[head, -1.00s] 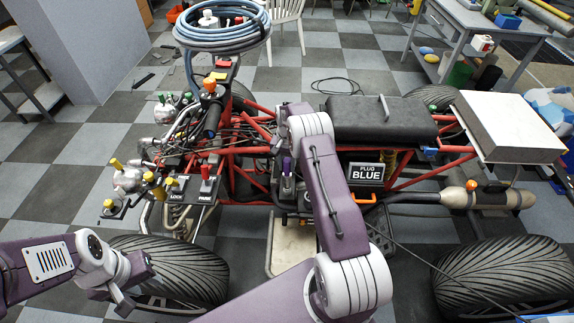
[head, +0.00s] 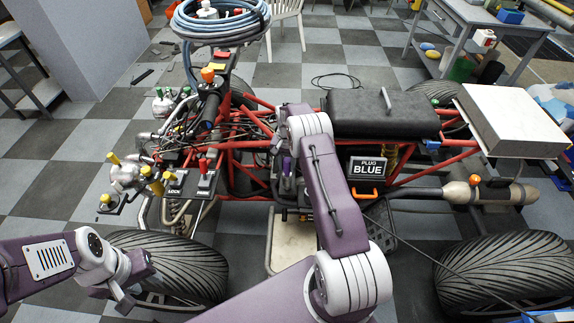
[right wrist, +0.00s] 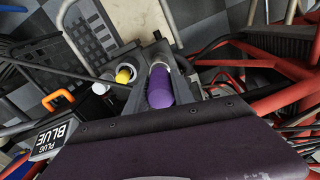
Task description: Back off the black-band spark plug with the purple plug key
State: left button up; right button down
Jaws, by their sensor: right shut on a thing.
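The purple plug key (right wrist: 160,88) shows in the right wrist view as a rounded purple handle. It stands between the grey fingers of my right gripper (right wrist: 152,78), which is shut on it. In the head view only a little purple (head: 286,166) shows beside my right forearm, and this gripper (head: 284,178) is largely hidden. The spark plugs and their bands cannot be made out. My left gripper (head: 128,285) hangs at lower left before the front wheel, with nothing visible in it; its finger gap is unclear.
A sign reading "PLUG BLUE" (head: 368,167) stands right of my right forearm. Red frame tubes (head: 262,104) surround the work area. A yellow knob (right wrist: 125,75) is near the key. A black seat (head: 382,115), levers (head: 205,178) and large tyres (head: 505,268) are around.

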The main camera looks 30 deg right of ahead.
jog(key=shift+f, duration=0.25)
jog(key=shift+r+n, duration=0.1)
jog(key=shift+n, duration=4.5)
jog(key=shift+r+p, duration=0.5)
jog(key=shift+r, duration=0.3)
jog(key=m, duration=0.4)
jog(key=shift+m, duration=0.3)
jog(key=m, duration=0.4)
jog(key=shift+m, duration=0.4)
